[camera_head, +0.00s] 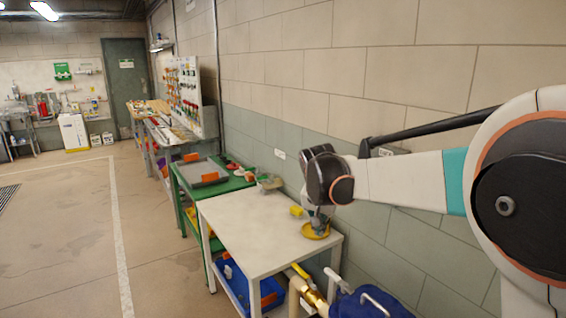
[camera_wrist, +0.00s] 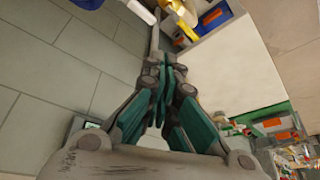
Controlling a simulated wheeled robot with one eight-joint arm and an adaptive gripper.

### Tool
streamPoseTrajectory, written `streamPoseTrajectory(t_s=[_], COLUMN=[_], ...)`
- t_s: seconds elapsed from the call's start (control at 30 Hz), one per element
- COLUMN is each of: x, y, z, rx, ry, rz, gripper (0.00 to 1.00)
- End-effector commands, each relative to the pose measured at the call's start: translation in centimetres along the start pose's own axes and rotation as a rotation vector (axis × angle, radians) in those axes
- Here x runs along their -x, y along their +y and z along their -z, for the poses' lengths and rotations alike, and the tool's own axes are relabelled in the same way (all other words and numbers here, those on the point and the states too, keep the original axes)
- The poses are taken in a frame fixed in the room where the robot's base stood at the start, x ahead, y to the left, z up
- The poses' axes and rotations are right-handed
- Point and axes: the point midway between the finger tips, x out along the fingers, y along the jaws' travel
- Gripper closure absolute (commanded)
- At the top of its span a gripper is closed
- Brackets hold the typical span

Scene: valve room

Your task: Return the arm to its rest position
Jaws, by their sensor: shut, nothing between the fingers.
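My gripper (camera_head: 319,222) points down there, small and partly hidden by the wrist. In the wrist view my gripper (camera_wrist: 172,72) shows large, its teal-padded fingers together with nothing between them. A yellow round object (camera_head: 315,231) lies on the table corner right by the gripper; I cannot tell whether they touch.
A yellow block (camera_head: 296,211) lies on the white table near the wall. A green table (camera_head: 190,190) with a grey tray stands beyond. Brass and white pipes (camera_head: 312,298) and a blue object (camera_head: 362,303) are below the near corner. Open floor (camera_head: 60,230) lies to the left.

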Motion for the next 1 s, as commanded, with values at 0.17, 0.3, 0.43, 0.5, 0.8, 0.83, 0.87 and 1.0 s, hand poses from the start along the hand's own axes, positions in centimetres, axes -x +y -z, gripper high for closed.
streamPoseTrajectory(t_s=[0.17,0.3,0.43,0.5,0.8,0.83,0.87,1.0], x=[4.5,7.2,9.3,10.2,12.7,12.7,12.8,12.7], y=[4.3,7.4,10.2,11.7,17.4,18.0,18.5,20.7], z=[-2.3,-4.5,-7.0,-8.5,-15.4,-16.2,-16.9,-20.4], rx=[0.06,0.109,0.153,0.177,0.277,0.286,0.296,0.341], ry=[0.018,0.035,0.053,0.063,0.118,0.125,0.131,0.161], rz=[0.035,0.06,0.083,0.093,0.135,0.138,0.141,0.155], gripper=[1.0,1.0,1.0,1.0,1.0,1.0,1.0,1.0])
